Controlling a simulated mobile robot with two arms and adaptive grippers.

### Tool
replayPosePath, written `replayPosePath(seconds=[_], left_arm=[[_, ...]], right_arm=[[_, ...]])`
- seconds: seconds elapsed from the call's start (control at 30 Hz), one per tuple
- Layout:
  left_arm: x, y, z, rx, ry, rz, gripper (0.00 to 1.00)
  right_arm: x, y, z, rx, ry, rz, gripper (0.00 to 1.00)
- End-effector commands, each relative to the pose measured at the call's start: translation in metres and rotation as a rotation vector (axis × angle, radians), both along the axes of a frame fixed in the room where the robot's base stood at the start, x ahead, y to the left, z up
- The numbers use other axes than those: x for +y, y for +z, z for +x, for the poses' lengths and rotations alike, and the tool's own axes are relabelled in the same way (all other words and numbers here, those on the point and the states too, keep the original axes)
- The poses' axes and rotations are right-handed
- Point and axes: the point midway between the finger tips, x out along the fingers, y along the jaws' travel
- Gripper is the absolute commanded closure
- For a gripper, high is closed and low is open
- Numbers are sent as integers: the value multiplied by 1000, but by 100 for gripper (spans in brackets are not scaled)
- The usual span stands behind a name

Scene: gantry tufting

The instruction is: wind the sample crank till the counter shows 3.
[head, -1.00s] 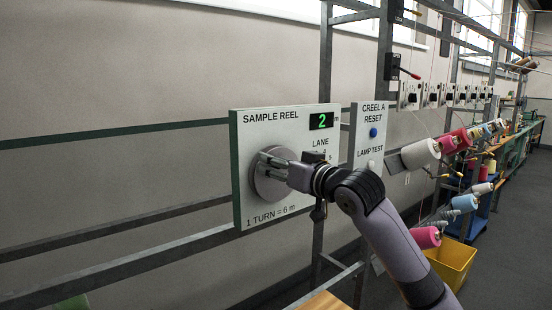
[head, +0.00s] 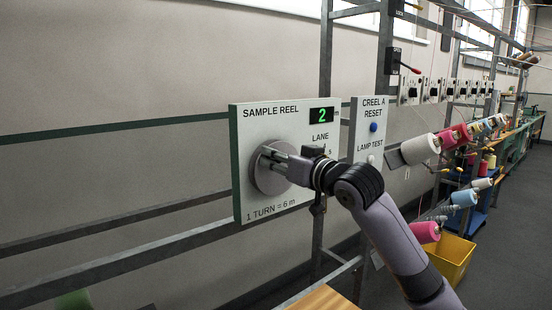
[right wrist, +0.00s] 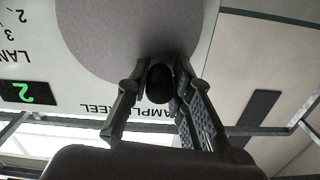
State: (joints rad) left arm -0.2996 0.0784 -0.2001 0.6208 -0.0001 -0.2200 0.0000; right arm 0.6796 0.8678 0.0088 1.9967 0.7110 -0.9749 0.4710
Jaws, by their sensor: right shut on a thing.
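The sample reel panel (head: 250,130) is a white board on a metal frame, and its counter (head: 322,116) shows a green 2. The crank is a round grey disc (head: 262,180) on the panel, also large in the right wrist view (right wrist: 105,40). My right gripper (head: 268,154) is at the disc's face. In the right wrist view its fingers (right wrist: 160,85) are shut on the dark round crank knob (right wrist: 160,82). The counter shows upside down there (right wrist: 28,92). My left gripper is not in view.
Yarn cones (head: 420,149) stick out farther right. A yellow bin (head: 452,258) stands on the floor below. Metal rails (head: 120,262) cross the wall at left.

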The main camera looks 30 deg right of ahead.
Motion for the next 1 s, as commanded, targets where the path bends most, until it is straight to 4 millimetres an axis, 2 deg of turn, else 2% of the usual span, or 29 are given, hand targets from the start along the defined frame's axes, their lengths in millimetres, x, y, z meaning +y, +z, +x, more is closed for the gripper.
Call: replayPosePath(seconds=[0.43, 0.73, 1.0], left_arm=[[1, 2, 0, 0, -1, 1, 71], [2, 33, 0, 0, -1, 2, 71], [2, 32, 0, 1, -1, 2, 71]], right_arm=[[-1, 2, 0, 1, 0, 16, 100], [-20, 13, 2, 34, 1, 416, 100], [-24, 11, 2, 35, -1, 473, 100]])
